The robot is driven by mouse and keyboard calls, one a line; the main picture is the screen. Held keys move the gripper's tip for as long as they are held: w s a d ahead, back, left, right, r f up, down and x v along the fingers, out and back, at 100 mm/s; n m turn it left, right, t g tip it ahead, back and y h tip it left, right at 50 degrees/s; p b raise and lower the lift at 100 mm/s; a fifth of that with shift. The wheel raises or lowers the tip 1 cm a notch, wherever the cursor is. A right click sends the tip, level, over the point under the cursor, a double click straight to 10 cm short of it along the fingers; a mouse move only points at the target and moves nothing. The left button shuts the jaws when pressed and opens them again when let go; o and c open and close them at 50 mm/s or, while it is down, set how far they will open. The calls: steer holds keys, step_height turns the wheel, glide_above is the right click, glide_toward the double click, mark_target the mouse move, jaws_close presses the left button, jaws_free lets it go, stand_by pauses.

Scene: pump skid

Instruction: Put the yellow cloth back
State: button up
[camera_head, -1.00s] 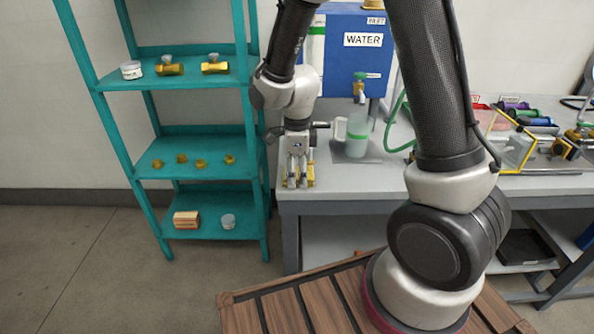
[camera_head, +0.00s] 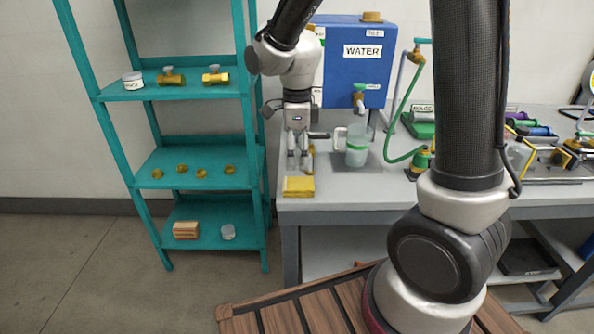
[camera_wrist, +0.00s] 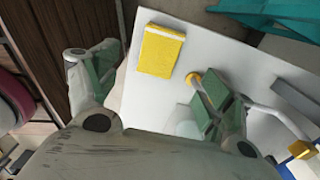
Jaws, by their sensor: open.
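The yellow cloth (camera_head: 298,187) lies flat and folded on the grey bench top, at its front left corner. In the wrist view the cloth (camera_wrist: 160,52) is a yellow block with a pale edge, ahead of the space between the fingers. My gripper (camera_head: 299,166) is just behind the cloth and above the bench. In the wrist view its fingers (camera_wrist: 155,80) are spread wide with nothing held between them. The cloth looks clear of both fingers.
A jug (camera_head: 357,145) with a green band stands just right of my gripper, below the tap of the blue water tank (camera_head: 338,85). A green hose (camera_head: 399,110) hangs further right. The teal shelf (camera_head: 205,236) stands close on the left. Bench space in front of the jug is clear.

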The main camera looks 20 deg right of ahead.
steer(key=s+d+r+n+t, duration=0.2)
steer(key=s+d+r+n, duration=0.7)
steer(key=r, duration=0.3)
steer(key=s+d+r+n+t, duration=0.2)
steer(key=s+d+n, duration=0.4)
steer(key=s+n, duration=0.4)
steer(key=n, duration=0.2)
steer(key=shift+r+n, duration=0.3)
steer(key=shift+r, duration=0.05)
steer(key=shift+d, duration=0.1)
